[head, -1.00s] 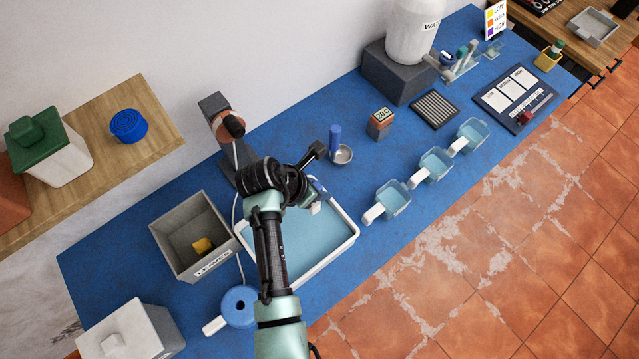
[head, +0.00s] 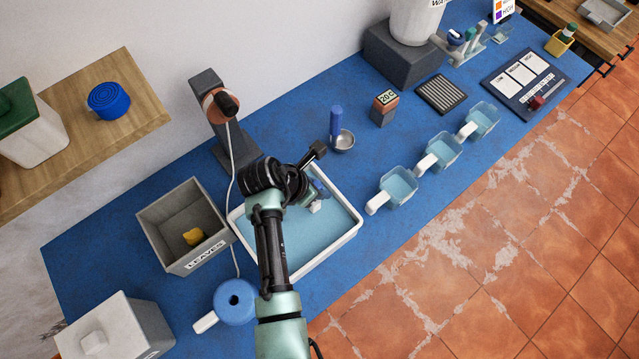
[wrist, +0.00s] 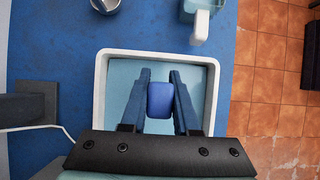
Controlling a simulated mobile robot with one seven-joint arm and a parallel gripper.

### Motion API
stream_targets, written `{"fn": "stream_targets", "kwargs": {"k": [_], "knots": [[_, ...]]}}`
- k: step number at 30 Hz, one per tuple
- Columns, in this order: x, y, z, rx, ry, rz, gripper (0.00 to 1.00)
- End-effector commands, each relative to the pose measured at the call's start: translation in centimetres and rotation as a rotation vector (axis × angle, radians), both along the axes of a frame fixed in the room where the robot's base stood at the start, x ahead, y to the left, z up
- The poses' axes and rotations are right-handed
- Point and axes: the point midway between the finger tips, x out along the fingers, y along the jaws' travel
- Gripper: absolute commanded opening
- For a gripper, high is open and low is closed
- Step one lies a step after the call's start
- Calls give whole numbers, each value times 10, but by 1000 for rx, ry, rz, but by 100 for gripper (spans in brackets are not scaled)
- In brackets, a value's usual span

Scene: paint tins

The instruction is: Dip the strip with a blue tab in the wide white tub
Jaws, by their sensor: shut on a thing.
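The wide white tub (head: 346,236) stands on the blue bench, with pale blue liquid in it. My gripper (head: 318,190) is over the tub's far part in the head view, partly hidden by my arm. In the wrist view my gripper (wrist: 159,98) is shut on a blue tab (wrist: 160,101), which sits between the two fingers above the liquid.
A grey bin marked LEAVES (head: 186,228) stands left of the tub. Several handled scoops (head: 398,186) stand to the right. A small metal cup (head: 343,140) and a blue cylinder (head: 336,121) are behind. A blue round pot (head: 235,301) stands front left.

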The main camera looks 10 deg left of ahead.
Motion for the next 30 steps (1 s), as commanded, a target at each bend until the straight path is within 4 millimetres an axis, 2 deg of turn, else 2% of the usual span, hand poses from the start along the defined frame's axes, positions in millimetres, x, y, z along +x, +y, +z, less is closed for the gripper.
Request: {"fn": "stream_targets", "kwargs": {"k": [18, 30], "knots": [[0, 0, -51, -1, -1, 0, 0], [1, 0, -63, -1, -1, 0, 0]]}}
